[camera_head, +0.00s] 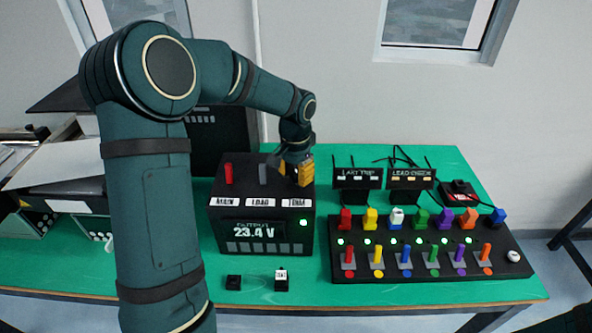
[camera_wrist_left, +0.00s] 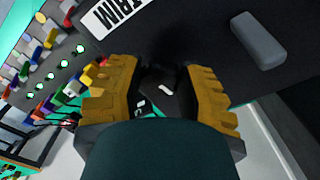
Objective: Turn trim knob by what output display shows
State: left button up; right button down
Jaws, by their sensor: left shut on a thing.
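The black power box (camera_head: 225,240) stands on the green table. Its output display (camera_head: 254,231) reads 23.4 V, with a green light beside it. The box top carries labels MAIN, LOAD and TRIM (camera_head: 297,203). My left gripper (camera_head: 302,174) points down at the TRIM place, its yellow fingers (camera_wrist_left: 163,95) shut on the dark trim knob (camera_wrist_left: 166,90). A small white mark shows on the knob in the left wrist view. The fingers hide the knob in the head view. My right gripper is not in view.
A red lever (camera_head: 228,173) and a grey lever (camera_head: 264,173) stand left of my gripper on the box. A black panel (camera_head: 435,291) with several coloured plugs and switches lies right. Two small signs (camera_head: 358,178) (camera_head: 411,178) stand behind it. Two small black blocks (camera_head: 233,282) (camera_head: 281,284) lie in front.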

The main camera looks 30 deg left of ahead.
aim_at(295, 174)
pick_arm(q)
jog(key=m+p, duration=0.2)
jog(key=m, duration=0.2)
jog(key=shift+a+m, duration=0.1)
jog(key=shift+m, duration=0.2)
jog(key=m+p, duration=0.2)
jog(key=m, duration=0.3)
jog(key=shift+a, duration=0.1)
jog(key=shift+w+f+m, duration=0.1)
jog(key=shift+m, duration=0.3)
jog(key=o, duration=1.2)
notch_tip(295, 174, up, 12)
